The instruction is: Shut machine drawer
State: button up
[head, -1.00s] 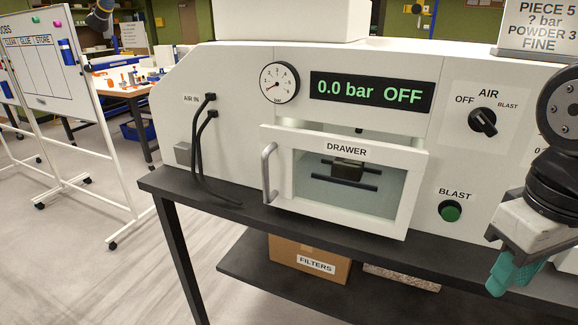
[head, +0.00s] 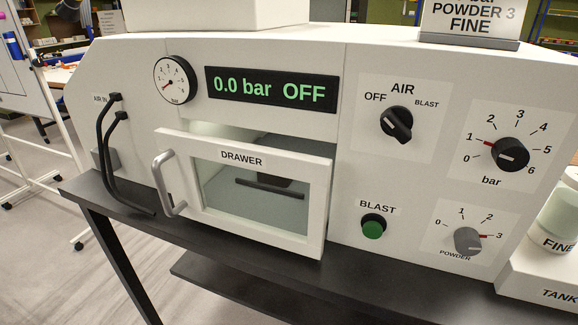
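The white machine drawer (head: 318,205) has a "DRAWER" label, a clear window and a grey bar handle (head: 163,184) at its left end. Its front stands out from the machine's face, with a gap above its top edge showing the lit inside. Through the window I see a dark bar (head: 270,188) and part of a dark block behind it. The white machine (head: 130,72) stands on a dark bench. My gripper is not in view.
The machine's face has a gauge (head: 175,80), a display (head: 270,90) reading 0.0 bar OFF, an AIR knob (head: 396,123), a green BLAST button (head: 373,227) and bar and powder dials. Black hoses (head: 104,150) hang left of the handle. The bench's front edge (head: 240,250) runs below the drawer.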

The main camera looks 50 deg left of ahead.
aim_at(294, 219)
jog(key=z, duration=1.15)
jog(key=k, duration=1)
jog(key=u, duration=1.7)
